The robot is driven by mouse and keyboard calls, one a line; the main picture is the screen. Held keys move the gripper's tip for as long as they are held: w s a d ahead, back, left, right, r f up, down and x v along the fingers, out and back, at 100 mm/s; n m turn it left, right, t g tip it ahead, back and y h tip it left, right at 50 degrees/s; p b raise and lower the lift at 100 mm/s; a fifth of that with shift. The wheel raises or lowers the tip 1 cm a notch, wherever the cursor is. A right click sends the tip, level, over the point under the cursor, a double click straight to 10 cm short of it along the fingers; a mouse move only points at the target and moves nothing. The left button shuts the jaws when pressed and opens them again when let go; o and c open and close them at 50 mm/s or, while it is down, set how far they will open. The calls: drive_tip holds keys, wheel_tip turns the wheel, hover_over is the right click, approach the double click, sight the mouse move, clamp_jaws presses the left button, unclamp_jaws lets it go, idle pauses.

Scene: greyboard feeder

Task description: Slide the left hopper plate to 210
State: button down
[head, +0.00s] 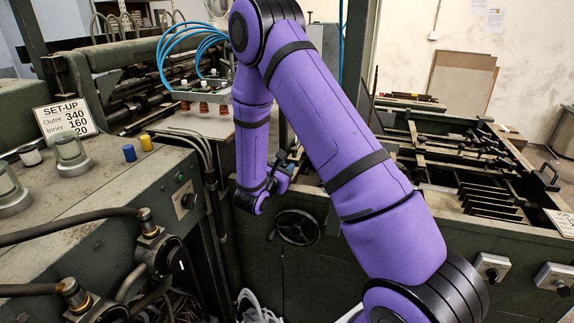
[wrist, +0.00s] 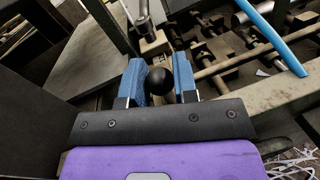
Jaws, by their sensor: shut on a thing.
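My gripper (wrist: 159,62) has two blue fingers, one on each side of a round black knob (wrist: 160,81) in the wrist view. It is shut on this knob. A dark upright plate (wrist: 108,28) stands just beyond and left of the fingers; I cannot tell for sure whether it is the left hopper plate or how the knob joins it. In the head view my gripper (head: 284,172) is small and partly hidden by my purple arm, low beside the machine. The scale and its 210 mark cannot be read in either view.
Blue hoses (head: 190,40) hang above suction cups (head: 204,107). A handwheel (head: 298,227) is below my gripper. In the wrist view metal rods (wrist: 230,65) and a blue hose (wrist: 272,36) lie to the right.

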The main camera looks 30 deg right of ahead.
drive_tip(key=v, duration=0.4)
drive_tip(key=shift+s+d, duration=0.2)
drive_tip(key=shift+s, duration=0.15)
drive_tip(key=shift+f, duration=0.1)
drive_tip(key=c, duration=0.9)
unclamp_jaws()
drive_tip(key=shift+a, duration=0.1)
drive_tip(key=v, duration=1.1)
